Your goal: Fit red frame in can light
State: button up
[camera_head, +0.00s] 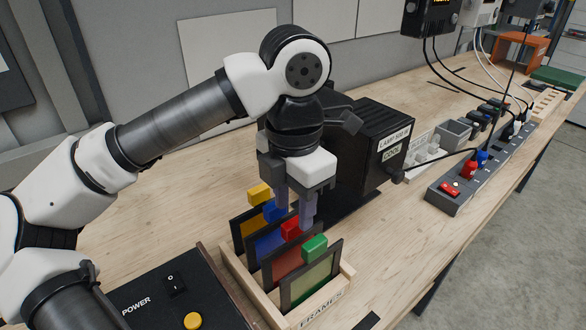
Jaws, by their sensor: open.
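The red frame (286,262) stands in a wooden rack (338,290) marked FRAMES, between the blue frame and the green frame. Its red tab (290,228) sticks up at the top. My gripper (296,208) points down over the rack with its fingers apart, close to the red tab. I cannot tell whether the fingers touch it or exactly how they straddle it. The can light (383,130) is a black ribbed housing labelled LAMP 500 W and COOL. It stands behind my gripper, which hides part of its left side.
Yellow-tabbed (259,193), blue (270,246) and green (312,276) frames share the rack closely. A black POWER box (150,298) stands at left. A power strip (456,190) with plugs and cables lies at right. Bare table (400,240) shows between rack and strip.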

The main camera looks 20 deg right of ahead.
aim_at(294, 222)
jog(key=shift+f+p, duration=0.45)
jog(key=shift+f, duration=2.75)
jog(key=c, duration=0.9)
jog(key=o, duration=0.3)
grip_shut()
jog(key=shift+r, duration=0.1)
jog(key=shift+r+p, duration=1.25)
jog(key=shift+r, duration=1.7)
